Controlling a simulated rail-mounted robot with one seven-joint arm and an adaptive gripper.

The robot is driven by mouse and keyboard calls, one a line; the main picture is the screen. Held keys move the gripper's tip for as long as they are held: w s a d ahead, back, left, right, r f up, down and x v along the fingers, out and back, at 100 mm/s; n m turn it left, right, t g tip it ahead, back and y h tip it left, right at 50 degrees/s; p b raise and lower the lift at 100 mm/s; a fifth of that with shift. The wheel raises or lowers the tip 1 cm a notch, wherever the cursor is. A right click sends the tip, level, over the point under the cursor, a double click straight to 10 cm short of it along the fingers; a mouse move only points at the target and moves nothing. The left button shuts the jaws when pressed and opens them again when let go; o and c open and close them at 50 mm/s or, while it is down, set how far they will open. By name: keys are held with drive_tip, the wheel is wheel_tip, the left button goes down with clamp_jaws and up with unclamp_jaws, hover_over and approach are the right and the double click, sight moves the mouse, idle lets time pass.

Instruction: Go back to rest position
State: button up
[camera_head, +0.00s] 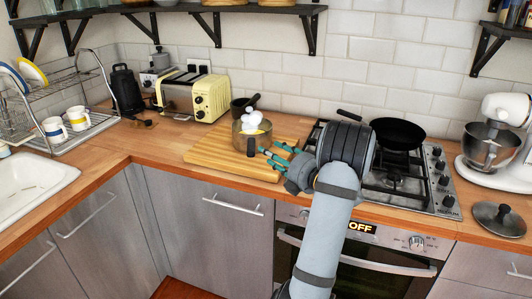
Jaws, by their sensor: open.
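My gripper (274,157) is open, with its teal fingers apart, just right of a small pot (242,142). The pot stands on a wooden cutting board (212,160) and has white round things, perhaps eggs (254,119), at its top. I cannot tell whether a finger touches the pot or its handle. My arm reaches up from the bottom of the picture, in front of the oven, and hides part of the hob.
A black pan (398,133) sits on the gas hob (388,183). A yellow toaster (196,95) stands behind the board. A dish rack (75,118) and sink (30,185) are at left. A mixer (495,135) and a lid (498,215) are at right. Shelves hang above.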

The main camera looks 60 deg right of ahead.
sight(252, 141)
drive_tip(key=shift+w, duration=0.15)
drive_tip(key=p+x, duration=0.3)
drive_tip(key=x, duration=0.9)
drive_tip(key=shift+r, duration=0.65)
drive_tip(key=shift+d, duration=0.1)
drive_tip(key=shift+r, duration=0.1)
